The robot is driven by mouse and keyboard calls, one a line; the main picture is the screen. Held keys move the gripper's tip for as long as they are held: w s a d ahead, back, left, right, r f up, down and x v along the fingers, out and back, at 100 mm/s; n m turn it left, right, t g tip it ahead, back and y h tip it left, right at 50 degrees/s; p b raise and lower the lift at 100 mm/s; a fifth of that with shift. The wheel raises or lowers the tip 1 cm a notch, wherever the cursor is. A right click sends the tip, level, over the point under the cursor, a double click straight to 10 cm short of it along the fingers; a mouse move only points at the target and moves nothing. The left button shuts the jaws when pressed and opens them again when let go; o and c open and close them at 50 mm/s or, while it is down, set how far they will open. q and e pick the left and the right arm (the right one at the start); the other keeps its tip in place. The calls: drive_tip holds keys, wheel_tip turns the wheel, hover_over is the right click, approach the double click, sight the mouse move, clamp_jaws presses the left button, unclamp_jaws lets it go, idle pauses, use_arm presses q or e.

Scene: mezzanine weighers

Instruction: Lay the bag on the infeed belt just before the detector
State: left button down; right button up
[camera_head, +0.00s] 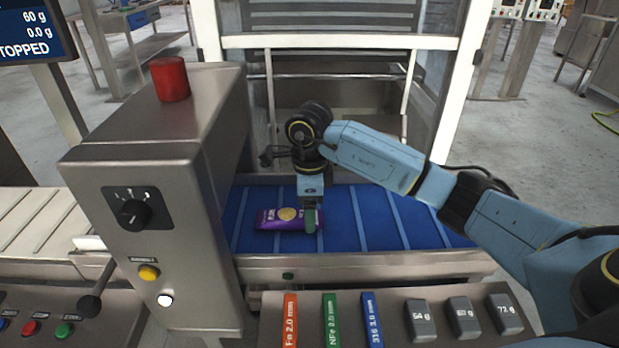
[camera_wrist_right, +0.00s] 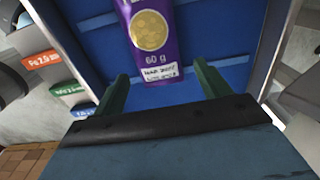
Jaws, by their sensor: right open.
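A purple bag (camera_head: 287,219) with a round gold print lies flat on the blue infeed belt (camera_head: 342,217), close to the opening of the steel detector housing (camera_head: 150,190). My right gripper (camera_head: 310,222) is at the bag's right end in the head view. In the right wrist view the bag (camera_wrist_right: 152,40) lies beyond the fingertips, its "60 g" label end facing the gripper. My left gripper is not in view.
A red lamp (camera_head: 169,79) tops the detector. A screen (camera_head: 32,33) at top left reads "STOPPED". The belt right of the bag is clear.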

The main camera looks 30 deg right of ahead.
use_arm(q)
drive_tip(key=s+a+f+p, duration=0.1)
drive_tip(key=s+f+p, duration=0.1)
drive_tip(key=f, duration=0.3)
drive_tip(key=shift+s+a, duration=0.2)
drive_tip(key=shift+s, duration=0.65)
use_arm(e)
wheel_tip(320, 180, up, 10)
